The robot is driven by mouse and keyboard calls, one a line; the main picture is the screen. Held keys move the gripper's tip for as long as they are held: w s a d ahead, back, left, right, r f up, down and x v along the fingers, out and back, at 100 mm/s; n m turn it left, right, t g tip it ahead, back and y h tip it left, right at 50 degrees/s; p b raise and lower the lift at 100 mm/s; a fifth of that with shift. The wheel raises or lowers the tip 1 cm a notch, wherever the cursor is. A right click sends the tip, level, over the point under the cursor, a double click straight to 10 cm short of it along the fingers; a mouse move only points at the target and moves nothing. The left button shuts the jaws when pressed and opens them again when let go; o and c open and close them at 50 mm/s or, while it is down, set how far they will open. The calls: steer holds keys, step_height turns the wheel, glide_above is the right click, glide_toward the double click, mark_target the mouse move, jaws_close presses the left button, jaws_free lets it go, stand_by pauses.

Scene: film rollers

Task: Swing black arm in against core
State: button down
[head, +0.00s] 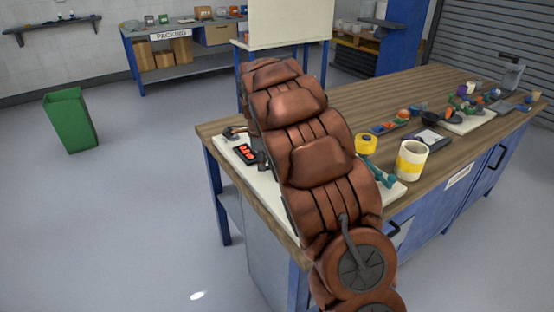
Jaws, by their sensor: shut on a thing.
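My own brown arm fills the middle of the head view and covers much of the white board (228,150) on the bench. My gripper does not show; it is hidden behind the arm links. I cannot make out the black arm or the core with certainty. A small black device with a red display (246,153) lies on the board's left part, with a dark piece beside it. A dark handle-like part (236,131) shows behind it. A yellow roll (366,144) and a teal tool (375,172) show right of my arm.
A white and yellow roll (411,161) stands upright on the wooden bench (350,95) near its front edge. Several small tools and parts crowd the bench's right side. A green bin (70,121) stands on the floor at left. The back middle of the bench is clear.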

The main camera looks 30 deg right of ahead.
steer(key=shift+w, duration=0.1)
stand_by(0.3)
steer(key=c, duration=0.9)
jaws_free()
steer(key=shift+o, duration=0.2)
step_height(320, 180, up, 12)
steer(key=s+a, duration=0.1)
steer(key=s, duration=0.1)
steer(key=shift+f, duration=0.1)
